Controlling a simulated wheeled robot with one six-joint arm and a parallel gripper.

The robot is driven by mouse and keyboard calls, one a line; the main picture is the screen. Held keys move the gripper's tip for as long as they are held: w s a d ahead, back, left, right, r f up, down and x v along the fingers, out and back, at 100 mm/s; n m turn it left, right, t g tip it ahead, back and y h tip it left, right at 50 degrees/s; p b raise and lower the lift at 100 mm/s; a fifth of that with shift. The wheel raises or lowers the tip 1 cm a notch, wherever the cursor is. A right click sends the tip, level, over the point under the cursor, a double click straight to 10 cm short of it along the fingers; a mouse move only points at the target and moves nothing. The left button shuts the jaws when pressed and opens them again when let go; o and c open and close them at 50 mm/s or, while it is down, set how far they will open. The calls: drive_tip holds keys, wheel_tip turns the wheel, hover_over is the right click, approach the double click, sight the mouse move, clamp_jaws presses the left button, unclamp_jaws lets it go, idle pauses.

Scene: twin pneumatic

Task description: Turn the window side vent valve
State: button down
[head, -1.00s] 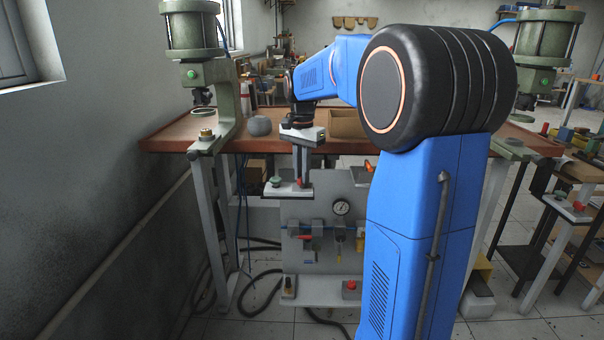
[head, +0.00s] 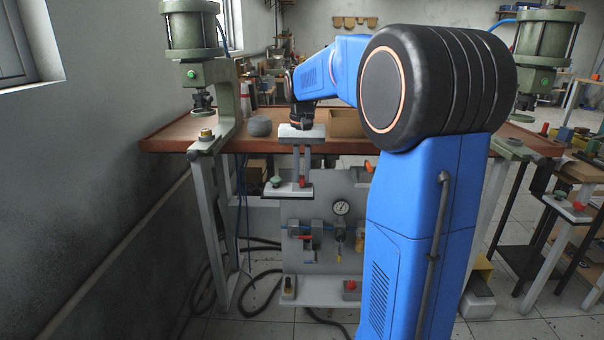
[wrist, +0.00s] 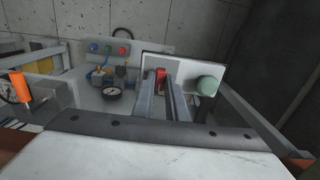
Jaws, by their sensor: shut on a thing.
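The window side vent valve has a small red lever (head: 302,181) on the white shelf (head: 275,191) at the panel's upper left, on the window side. My gripper (head: 302,178) points straight down over it from above. Its two grey fingers are close together and shut on the red lever. In the wrist view my gripper (wrist: 162,98) reaches to the red lever (wrist: 160,76), which shows between the fingertips. The fingers hide part of the lever and its base. A green button (wrist: 207,86) sits on the same plate beside it.
A grey panel with a gauge (head: 341,207) and small valves (head: 305,230) stands below. A green press (head: 205,75) is at left, another (head: 545,45) at right. The brown workbench (head: 170,135) lies behind my gripper. An orange-red handle (head: 369,166) is right of it.

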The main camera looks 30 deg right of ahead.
sight(302, 177)
idle(0.4)
drive_tip(key=c, duration=1.8)
unclamp_jaws()
drive_tip(key=shift+o, duration=0.2)
drive_tip(key=shift+r, duration=0.1)
wheel_tip(302, 177, up, 17)
drive_tip(key=shift+r, duration=0.15)
drive_tip(key=s+a+f+n+t, duration=0.1)
drive_tip(key=s+a+f+n, duration=0.1)
drive_tip(key=s+a+f, duration=0.45)
drive_tip(key=s+a+f+n+t, duration=0.1)
drive_tip(key=s+a+f+n, duration=0.2)
drive_tip(key=s, duration=0.6)
drive_tip(key=s+a+f+n+t, duration=0.1)
drive_tip(key=s+a+f, duration=0.2)
drive_tip(key=s+f, duration=0.4)
drive_tip(key=s+a+f+t, duration=0.1)
drive_tip(key=s+a+f, duration=0.2)
drive_tip(key=s+f, duration=0.4)
wheel_tip(302, 177, down, 3)
drive_tip(key=shift+s+a+f+n+t, duration=0.1)
drive_tip(key=shift+s+a+n+t, duration=0.05)
drive_tip(key=shift+s+n+t, duration=0.2)
